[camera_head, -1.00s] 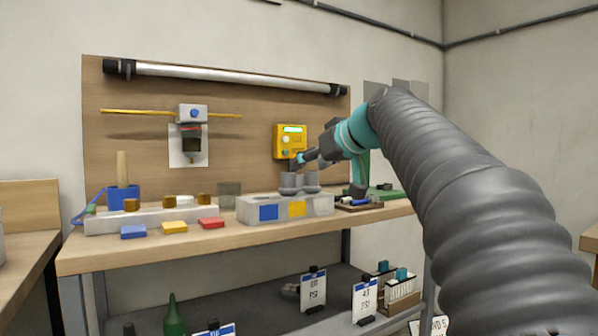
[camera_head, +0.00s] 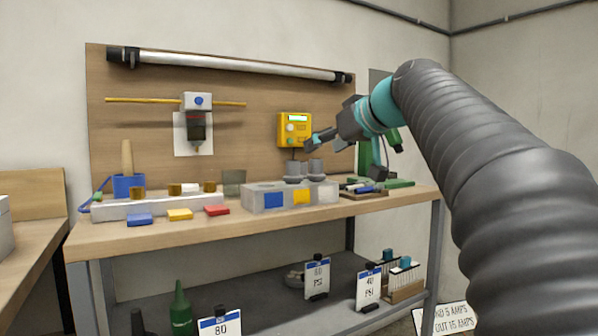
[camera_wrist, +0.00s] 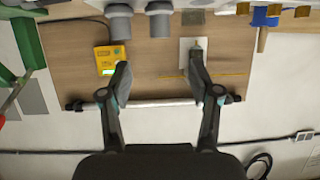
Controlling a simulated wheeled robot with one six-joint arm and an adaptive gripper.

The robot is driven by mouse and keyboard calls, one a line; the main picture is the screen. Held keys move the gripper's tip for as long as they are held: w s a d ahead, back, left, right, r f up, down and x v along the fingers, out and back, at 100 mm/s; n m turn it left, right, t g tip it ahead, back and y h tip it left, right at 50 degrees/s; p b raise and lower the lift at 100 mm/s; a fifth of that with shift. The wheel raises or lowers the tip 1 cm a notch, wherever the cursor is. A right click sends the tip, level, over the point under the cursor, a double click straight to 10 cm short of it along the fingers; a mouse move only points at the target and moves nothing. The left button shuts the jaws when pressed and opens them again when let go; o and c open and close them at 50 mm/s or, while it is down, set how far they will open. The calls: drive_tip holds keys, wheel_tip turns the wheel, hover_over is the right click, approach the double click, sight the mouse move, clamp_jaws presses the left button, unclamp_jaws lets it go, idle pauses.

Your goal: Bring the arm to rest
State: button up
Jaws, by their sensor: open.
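My arm reaches in from the right of the head view, its dark grey sleeved link bent at a teal joint. The wrist picture is upside down, with the yellow meter (camera_wrist: 110,58) beside the left finger. My gripper appears apart from the bench things, though the exact gap to the meter is unclear.
The bench (camera_head: 250,222) holds a pale block (camera_head: 252,199) with grey cups (camera_head: 316,168), coloured tiles (camera_head: 180,214) and a blue holder (camera_head: 128,186). A metal tube (camera_head: 220,67) crosses the board top. A green stand (camera_head: 368,160) is right of my gripper. Wall space above is clear.

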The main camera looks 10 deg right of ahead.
drive_tip(key=s+d+f+m+g+h, duration=0.1)
drive_tip(key=s+f+m+g+h, duration=0.15)
drive_tip(key=f, duration=0.75)
drive_tip(key=s+d+f+m+g+h, duration=0.15)
drive_tip(key=f+m, duration=0.25)
drive_tip(key=f, duration=0.6)
drive_tip(key=s+a+f+n+g+p, duration=0.1)
drive_tip(key=s+a+f+p, duration=0.2)
drive_tip(key=s+f, duration=0.5)
drive_tip(key=s+a+f+n+g+p, duration=0.1)
drive_tip(key=s+f, duration=0.7)
drive_tip(key=s, duration=0.8)
drive_tip(key=shift+s+a+f+g+h+p, duration=0.4)
drive_tip(key=shift+a+p, duration=0.55)
drive_tip(key=shift+a, duration=0.5)
